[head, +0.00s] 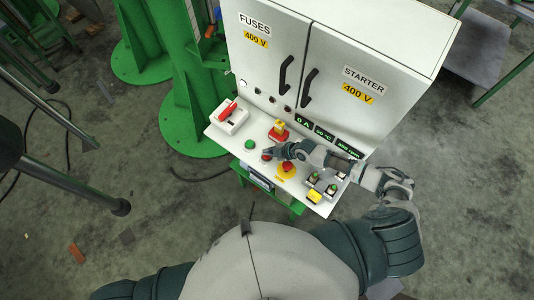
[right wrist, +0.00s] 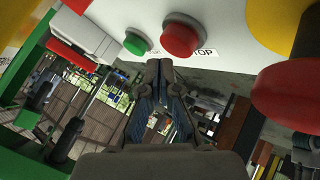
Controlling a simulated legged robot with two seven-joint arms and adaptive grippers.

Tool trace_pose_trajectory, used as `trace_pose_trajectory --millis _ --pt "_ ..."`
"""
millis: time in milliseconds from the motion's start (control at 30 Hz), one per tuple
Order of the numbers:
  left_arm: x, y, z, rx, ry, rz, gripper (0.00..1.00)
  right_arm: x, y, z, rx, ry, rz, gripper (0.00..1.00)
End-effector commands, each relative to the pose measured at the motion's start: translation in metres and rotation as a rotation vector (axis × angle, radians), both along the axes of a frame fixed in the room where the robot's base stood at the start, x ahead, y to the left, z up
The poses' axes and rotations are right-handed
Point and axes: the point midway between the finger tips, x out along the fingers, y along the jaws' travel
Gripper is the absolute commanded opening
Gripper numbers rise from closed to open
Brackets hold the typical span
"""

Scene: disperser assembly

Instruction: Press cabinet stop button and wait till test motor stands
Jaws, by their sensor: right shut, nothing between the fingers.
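The white cabinet (head: 330,50) has a sloped control panel (head: 225,140) with a green button (head: 250,144) and a red stop button (head: 266,157). In the right wrist view the green button (right wrist: 138,42) and red stop button (right wrist: 183,40) stand side by side, with a partly hidden label ending in "TOP" (right wrist: 205,52). My right gripper (head: 268,152) is shut and empty, with its fingertips right by the red button. In the right wrist view its fingertips (right wrist: 160,66) appear just below the two buttons; contact cannot be told. My left gripper is out of view. I cannot identify the test motor.
A red mushroom button (head: 287,167) on a yellow base sits close to my gripper. A red-handled switch (head: 229,112), a red-yellow knob (head: 279,129) and small displays (head: 324,132) are on the panel. Green columns (head: 190,110) stand left; concrete floor lies around.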

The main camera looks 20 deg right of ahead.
Motion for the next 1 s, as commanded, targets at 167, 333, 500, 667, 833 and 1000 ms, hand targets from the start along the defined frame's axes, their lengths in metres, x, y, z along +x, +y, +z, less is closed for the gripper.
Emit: trace_pose_trajectory --millis 167,333,500,667,833,1000 --pt "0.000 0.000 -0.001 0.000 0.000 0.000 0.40 0.000 0.000 0.000 0.000 0.000 0.000 0.00" --pt "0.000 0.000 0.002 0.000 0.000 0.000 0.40 0.000 0.000 0.004 0.000 -0.001 0.000 0.00" --pt "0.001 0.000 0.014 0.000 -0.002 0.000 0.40 0.001 0.000 0.019 0.000 -0.002 0.000 0.00" --pt "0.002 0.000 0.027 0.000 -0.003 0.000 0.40 0.001 0.000 0.036 0.000 -0.003 0.000 0.00" --pt "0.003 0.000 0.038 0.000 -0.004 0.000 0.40 0.000 0.000 0.050 -0.001 -0.002 0.001 0.00" --pt "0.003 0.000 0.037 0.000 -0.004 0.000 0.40 0.000 0.000 0.050 0.000 -0.001 0.001 0.00"
